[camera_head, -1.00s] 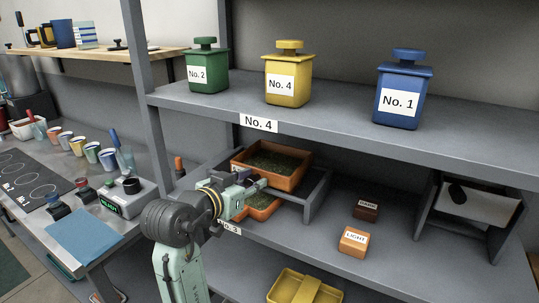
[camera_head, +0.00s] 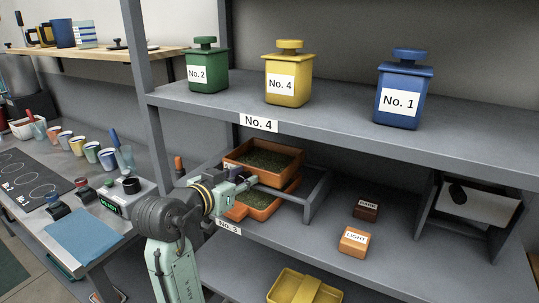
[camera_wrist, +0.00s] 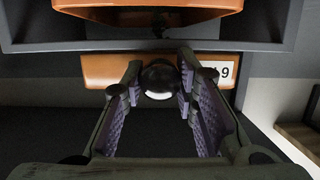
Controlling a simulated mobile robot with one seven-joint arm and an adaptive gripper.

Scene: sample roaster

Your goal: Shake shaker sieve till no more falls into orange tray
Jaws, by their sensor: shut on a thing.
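The shaker sieve (camera_head: 288,172) is the upper orange box, filled with green beans, on a grey frame (camera_head: 319,198) on the shelf. The orange tray (camera_head: 266,212) sits below it and also holds green beans. My gripper (camera_head: 243,184) is at the near side of the sieve. In the wrist view, my gripper (camera_wrist: 160,72) is shut on a round dark, shiny knob (camera_wrist: 158,82). The sieve's orange front (camera_wrist: 170,16) is above the fingers there, and the tray's orange front (camera_wrist: 104,70) is behind the knob. Falling beans cannot be made out.
A LIGHT block (camera_head: 354,241) and a DARK block (camera_head: 366,209) lie on the shelf to the right. A yellow tray (camera_head: 305,290) is lower down. Green (camera_head: 207,70), yellow (camera_head: 287,78) and blue (camera_head: 402,95) canisters stand above. The left bench (camera_head: 85,235) holds cups and a scale.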

